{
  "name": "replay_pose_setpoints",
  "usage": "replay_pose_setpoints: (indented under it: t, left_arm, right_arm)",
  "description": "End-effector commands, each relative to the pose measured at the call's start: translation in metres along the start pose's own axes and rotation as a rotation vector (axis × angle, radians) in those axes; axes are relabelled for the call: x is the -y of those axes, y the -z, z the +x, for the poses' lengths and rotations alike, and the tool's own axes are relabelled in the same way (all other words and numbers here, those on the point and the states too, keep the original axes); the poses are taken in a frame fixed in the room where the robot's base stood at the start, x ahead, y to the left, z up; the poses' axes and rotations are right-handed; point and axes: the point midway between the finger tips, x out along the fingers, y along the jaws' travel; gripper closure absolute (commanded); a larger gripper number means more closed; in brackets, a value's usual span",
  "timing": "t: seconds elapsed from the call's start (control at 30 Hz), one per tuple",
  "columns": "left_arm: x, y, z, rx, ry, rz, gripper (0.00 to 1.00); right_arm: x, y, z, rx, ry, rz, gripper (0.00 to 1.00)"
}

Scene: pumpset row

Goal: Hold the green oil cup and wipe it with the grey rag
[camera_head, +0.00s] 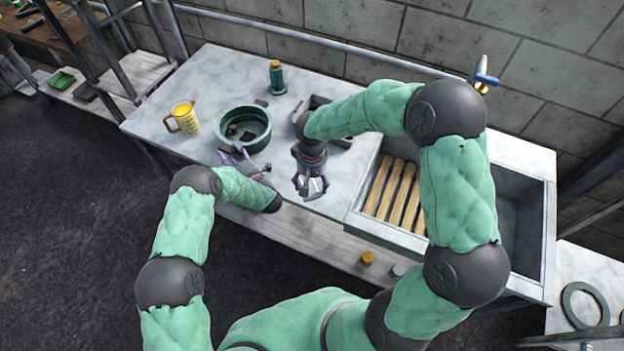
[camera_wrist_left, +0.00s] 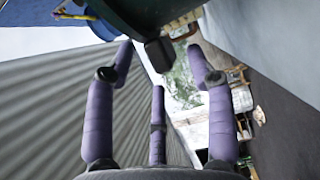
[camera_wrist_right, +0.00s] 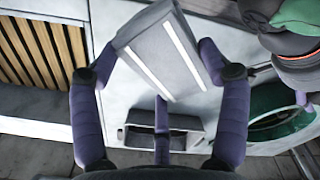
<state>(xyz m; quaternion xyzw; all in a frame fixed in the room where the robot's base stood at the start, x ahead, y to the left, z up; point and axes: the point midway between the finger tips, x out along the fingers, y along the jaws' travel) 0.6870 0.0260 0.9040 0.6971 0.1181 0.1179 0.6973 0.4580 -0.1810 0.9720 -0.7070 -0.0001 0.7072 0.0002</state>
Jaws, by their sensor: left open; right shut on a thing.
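The green oil cup (camera_head: 276,80), a small dark green cylinder with a brass-coloured top, stands upright at the back of the table, apart from both grippers. My left gripper (camera_head: 238,156) is open at the front of the round green basin (camera_head: 232,138). In the left wrist view, its spread fingers (camera_wrist_left: 160,55) hold nothing, and a dark green curved body is just beyond them. My right gripper (camera_head: 312,187) is shut on the grey rag (camera_wrist_right: 160,50), which has two white stripes. It holds the rag over the table's front part, right of the basin.
A yellow measuring jug (camera_head: 184,117) stands left of the basin. A grey tray (camera_head: 342,141) lies behind my right gripper, partly hidden by my arm. A sink with wooden slats (camera_head: 392,190) is to the right. A brass-coloured piece (camera_head: 368,257) sits on the lower shelf.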

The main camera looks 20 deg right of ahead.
Motion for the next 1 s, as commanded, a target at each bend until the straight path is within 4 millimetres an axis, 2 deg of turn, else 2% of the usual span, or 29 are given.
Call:
replay_pose_setpoints:
  t: [0.2, 0.43, 0.6, 1.0]
  left_arm:
    - [0.0, -0.001, -0.046, 0.004, 0.002, 0.003, 0.45]
    - [0.0, -0.001, -0.08, 0.003, 0.001, 0.001, 0.45]
    - [0.001, -0.001, -0.09, 0.003, 0.001, 0.001, 0.45]
    - [0.001, 0.0, -0.092, 0.002, 0.001, 0.001, 0.45]
  right_arm:
    - [0.0, 0.0, 0.0, 0.0, 0.0, 0.0, 0.61]
    - [0.0, 0.0, 0.0, 0.0, 0.0, 0.0, 0.61]
    - [0.0, 0.0, 0.0, 0.0, 0.0, 0.0, 0.61]
    - [0.0, 0.0, 0.0, 0.0, 0.0, 0.0, 0.61]
